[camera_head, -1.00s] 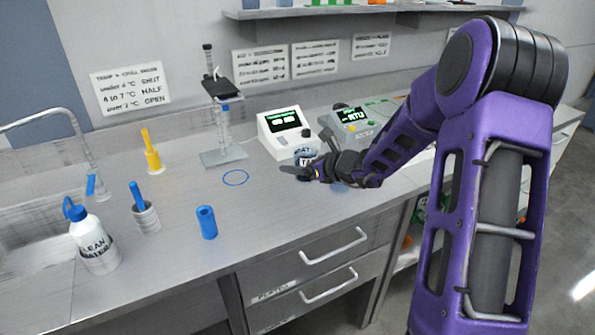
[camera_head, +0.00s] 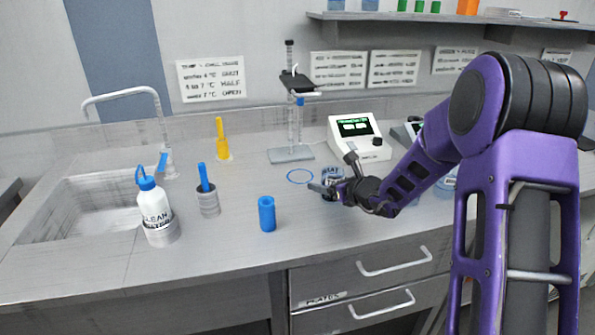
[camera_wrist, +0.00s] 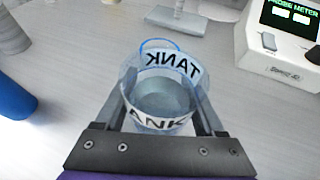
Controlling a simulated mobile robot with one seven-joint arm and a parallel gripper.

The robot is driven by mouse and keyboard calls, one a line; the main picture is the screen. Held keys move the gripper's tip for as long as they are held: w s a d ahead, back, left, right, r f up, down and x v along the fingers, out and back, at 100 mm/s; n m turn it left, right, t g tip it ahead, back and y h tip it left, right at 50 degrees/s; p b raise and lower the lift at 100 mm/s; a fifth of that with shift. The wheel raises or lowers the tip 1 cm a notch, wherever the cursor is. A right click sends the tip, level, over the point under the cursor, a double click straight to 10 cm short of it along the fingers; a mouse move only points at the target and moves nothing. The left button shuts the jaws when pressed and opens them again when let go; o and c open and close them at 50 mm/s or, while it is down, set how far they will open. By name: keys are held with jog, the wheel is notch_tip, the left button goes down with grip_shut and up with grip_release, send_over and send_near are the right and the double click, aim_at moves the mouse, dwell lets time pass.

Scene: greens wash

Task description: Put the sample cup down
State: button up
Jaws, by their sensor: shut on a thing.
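The sample cup is a clear cup with a white band reading "TANK" (camera_wrist: 163,122); some liquid shows inside it. In the wrist view my gripper (camera_wrist: 165,105) is shut on it, one finger on each side. In the head view my gripper (camera_head: 335,190) holds the cup (camera_head: 331,173) over the counter, partly hidden by the fingers. A blue ring outline (camera_head: 300,176) is marked on the counter just left of the cup; it also shows beyond the cup in the wrist view (camera_wrist: 159,41). I cannot tell whether the cup touches the counter.
The probe meter (camera_head: 357,138) stands behind the cup, and a stand with a grey base (camera_head: 291,154) behind the ring. A blue cylinder (camera_head: 267,214) is front left.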

jog(key=p, duration=0.1)
send_over(295, 172)
jog(key=s+d, duration=0.1)
jog(key=s, duration=0.1)
jog(key=shift+d+r, duration=0.1)
jog(key=shift+d, duration=0.1)
jog(key=shift+w+a+p, duration=0.35)
jog(key=shift+w+a, duration=0.4)
jog(key=shift+w, duration=0.35)
jog(key=shift+f, duration=0.8)
jog(key=shift+f+b, duration=0.2)
jog(key=shift+b, duration=0.1)
jog(key=o, duration=1.5)
jog(key=shift+c, duration=0.2)
jog(key=shift+r, duration=0.1)
jog(key=shift+r+p, duration=0.2)
jog(key=shift+p, duration=0.1)
jog(key=v, duration=1.2)
jog(key=shift+d+f+b, duration=0.1)
jog(key=shift+b, duration=0.25)
